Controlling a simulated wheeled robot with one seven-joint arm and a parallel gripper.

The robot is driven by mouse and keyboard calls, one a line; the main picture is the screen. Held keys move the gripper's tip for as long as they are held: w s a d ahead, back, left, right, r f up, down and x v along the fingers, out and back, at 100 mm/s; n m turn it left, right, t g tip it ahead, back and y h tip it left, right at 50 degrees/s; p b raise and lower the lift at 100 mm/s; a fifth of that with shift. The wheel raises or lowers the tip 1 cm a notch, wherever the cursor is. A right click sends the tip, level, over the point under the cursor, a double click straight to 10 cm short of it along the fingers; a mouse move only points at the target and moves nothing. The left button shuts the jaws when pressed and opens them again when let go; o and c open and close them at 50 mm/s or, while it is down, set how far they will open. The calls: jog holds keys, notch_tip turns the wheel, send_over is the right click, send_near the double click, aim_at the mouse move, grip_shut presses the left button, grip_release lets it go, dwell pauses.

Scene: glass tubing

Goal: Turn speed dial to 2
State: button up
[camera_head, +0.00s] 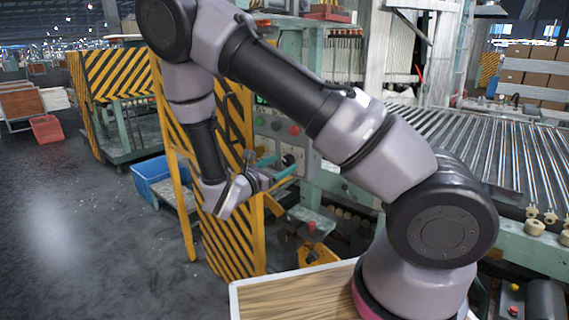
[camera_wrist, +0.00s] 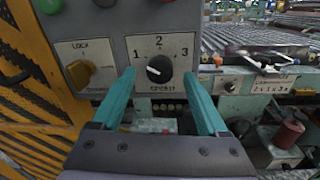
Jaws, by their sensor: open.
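The speed dial (camera_wrist: 159,69) is a round black knob on a pale plate marked 1, 2 and 3, with 2 at the top. Its white mark appears on the left side, toward 1. My gripper (camera_wrist: 160,76) is open, its two teal fingers pointing at the panel, one on either side of the dial in the picture. I cannot tell how much gap is left between fingertips and knob. In the head view my gripper (camera_head: 287,164) is in front of the grey control panel (camera_head: 268,122), with the dial partly visible between the fingertips.
A yellow lock switch (camera_wrist: 80,73) is left of the dial. Red (camera_head: 294,130) and green buttons are above. A yellow-black striped guard (camera_head: 232,240) stands close on the left. A roller conveyor (camera_head: 480,140) lies to the right.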

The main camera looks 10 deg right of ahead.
jog(key=shift+x, duration=1.15)
grip_shut()
jog(key=shift+m, duration=0.3)
jog(key=m, duration=0.5)
jog(key=shift+f, duration=0.1)
jog(key=m, duration=0.6)
jog(key=shift+h, duration=0.4)
jog(key=shift+m, duration=0.4)
